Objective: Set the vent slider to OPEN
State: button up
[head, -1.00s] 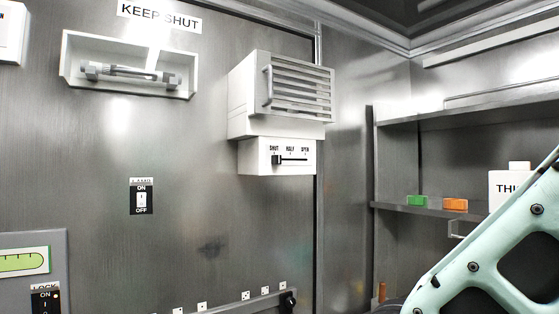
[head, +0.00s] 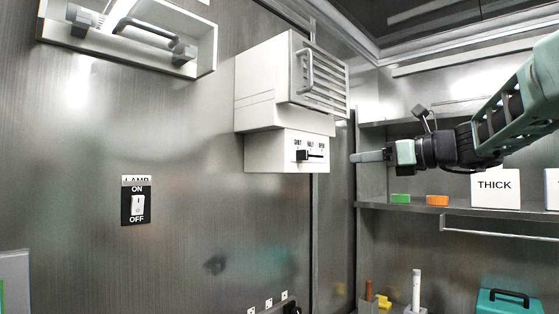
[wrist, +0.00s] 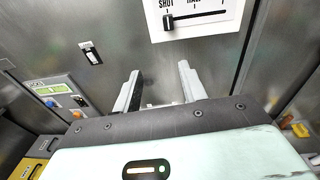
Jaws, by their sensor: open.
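The vent box (head: 290,90) is a white louvred unit on the metal wall. Below it a white slider panel (head: 262,153) carries the labels SHUT, HALF and OPEN. The black slider knob (head: 302,155) is at the left end of its slot, under SHUT. The knob also shows in the wrist view (wrist: 168,21), near the top. My gripper (head: 355,157) is to the right of the panel in the head view, at about the knob's height, apart from it. In the wrist view its two fingers (wrist: 159,72) are spread, with nothing between them, below the panel.
A LAMP switch (head: 138,205) is on the wall at the left, with a handle in a white recess (head: 52,30) above. Shelves at the right hold a green block (head: 400,198), an orange block (head: 437,201) and a box marked THICK (head: 495,188). The wall below the panel is clear.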

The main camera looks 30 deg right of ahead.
jog(key=d+r+m+t, duration=0.1)
jog(key=r, duration=0.1)
jog(key=p, duration=0.6)
send_near(307, 152)
jog(key=shift+h, duration=0.3)
jog(key=x, duration=0.8)
jog(key=shift+w+a, duration=0.25)
jog(key=shift+a, duration=0.15)
jog(key=shift+d, duration=0.1)
grip_shut()
